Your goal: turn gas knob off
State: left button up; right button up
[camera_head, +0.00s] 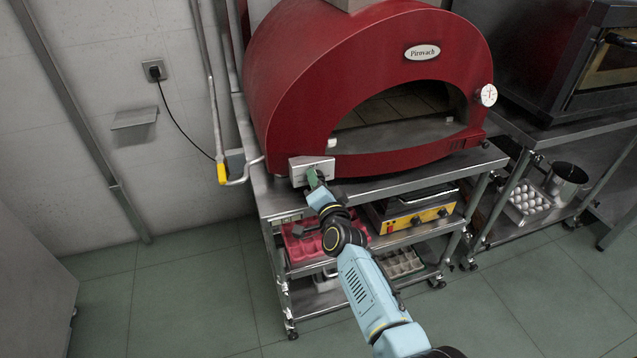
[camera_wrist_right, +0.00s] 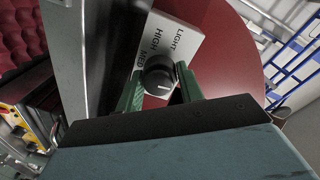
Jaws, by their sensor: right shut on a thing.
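The gas knob (camera_wrist_right: 158,76) is a round black dial with a white mark, on a pale control box lettered LIGHT, HIGH and MED. In the head view the control box (camera_head: 311,166) sits at the lower left front of the red oven (camera_head: 300,75), and my gripper hides the knob. My right gripper (camera_wrist_right: 160,88) has its two green fingers on either side of the knob, shut on it. It also shows in the head view (camera_head: 314,177) in front of the box. My left gripper is not in view.
The oven stands on a steel cart (camera_head: 275,203) with red trays (camera_head: 303,245) and a yellow-fronted appliance (camera_head: 415,220) on lower shelves. A yellow-handled gas pipe valve (camera_head: 222,174) is left of the oven. The floor (camera_head: 190,290) left of the cart is clear.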

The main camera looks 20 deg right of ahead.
jog(key=shift+m, duration=0.5)
dwell(0.3)
jog(key=o, duration=1)
jog(key=s, duration=0.4)
jog(key=s+p, duration=0.1)
jog(key=s, duration=0.4)
jog(key=s+p, duration=0.1)
jog(key=s, duration=0.3)
jog(key=shift+s+r, duration=0.2)
jog(key=shift+r, duration=0.1)
